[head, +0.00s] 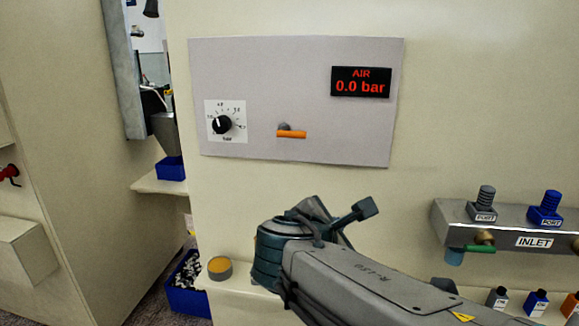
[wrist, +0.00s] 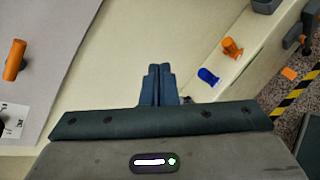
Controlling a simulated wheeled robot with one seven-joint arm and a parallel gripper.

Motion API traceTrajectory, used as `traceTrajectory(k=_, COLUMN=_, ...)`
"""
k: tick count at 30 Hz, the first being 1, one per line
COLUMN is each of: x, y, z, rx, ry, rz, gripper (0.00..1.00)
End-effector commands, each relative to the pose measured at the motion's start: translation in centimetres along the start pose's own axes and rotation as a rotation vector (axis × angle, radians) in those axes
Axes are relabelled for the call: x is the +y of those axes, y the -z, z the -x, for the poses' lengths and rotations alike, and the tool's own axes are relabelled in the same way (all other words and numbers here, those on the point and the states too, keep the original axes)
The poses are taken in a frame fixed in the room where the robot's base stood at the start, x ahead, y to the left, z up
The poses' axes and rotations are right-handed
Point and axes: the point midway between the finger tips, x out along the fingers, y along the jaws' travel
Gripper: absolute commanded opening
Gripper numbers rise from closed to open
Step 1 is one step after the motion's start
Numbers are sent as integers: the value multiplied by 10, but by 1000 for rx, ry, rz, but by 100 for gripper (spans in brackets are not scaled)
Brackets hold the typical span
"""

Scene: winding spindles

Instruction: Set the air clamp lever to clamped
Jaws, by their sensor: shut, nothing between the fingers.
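On a grey panel (head: 300,60) on the cream wall, an orange lever (head: 291,134) lies about level, its handle pointing right from a dark pivot. I see no label beside it. The lever also shows at the left edge of the wrist view (wrist: 15,60). A black display (head: 361,82) on the panel reads AIR 0.0 bar. My gripper (wrist: 158,72) is shut and empty, its two fingers together. It is apart from the lever, which lies left of the fingers in the wrist view. In the head view my arm is below the panel.
A black knob (head: 222,124) on a white dial is left of the lever. At right, an inlet block (head: 520,238) carries port fittings and a green handle (head: 482,249). Bottles, a round orange-topped pot (head: 220,267) and a blue bin (head: 186,290) are lower. Space before the panel is clear.

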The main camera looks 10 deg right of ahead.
Motion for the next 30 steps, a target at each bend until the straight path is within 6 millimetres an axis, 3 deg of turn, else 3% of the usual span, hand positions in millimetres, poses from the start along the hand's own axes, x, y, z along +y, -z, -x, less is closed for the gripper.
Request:
traceTrajectory(k=9, x=62, y=24, z=12, rx=-210, ry=-303, rz=531, gripper=0)
traceTrajectory(k=15, x=88, y=33, z=26, rx=-315, ry=-407, rz=715, gripper=0)
traceTrajectory(k=30, x=96, y=34, z=31, rx=-348, ry=-436, rz=767, gripper=0)
